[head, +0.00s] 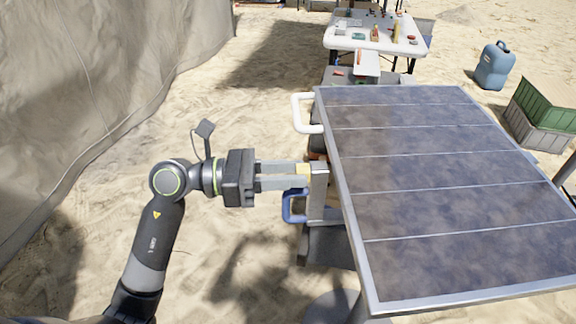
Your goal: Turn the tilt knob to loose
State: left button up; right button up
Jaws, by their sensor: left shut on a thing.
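A large dusty solar panel (440,170) with a metal frame fills the right half of the head view. A white handle (304,113) sticks out from its upper left edge. A grey upright bracket (317,200) stands at the panel's left edge. My left gripper (306,175) reaches in from the left, its fingers at the top of this bracket. It is shut on a small yellowish part there, perhaps the tilt knob, mostly hidden by the fingers. A blue handle (290,206) sits just below the fingers. My right gripper is out of view.
A white table (375,47) with small objects stands at the back. A blue jug (494,66) and green and grey crates (545,105) are on the sand at the right. A tan tent wall (90,70) rises at the left.

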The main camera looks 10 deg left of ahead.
pick_arm(q)
jog(key=shift+n+p, duration=0.7)
jog(key=shift+n, duration=0.6)
jog(key=o, duration=1)
jog(key=shift+a, duration=0.15)
jog(key=b+v, duration=0.1)
jog(key=v, duration=1.6)
jog(key=shift+a+r+b, duration=0.1)
jog(key=shift+b, duration=0.25)
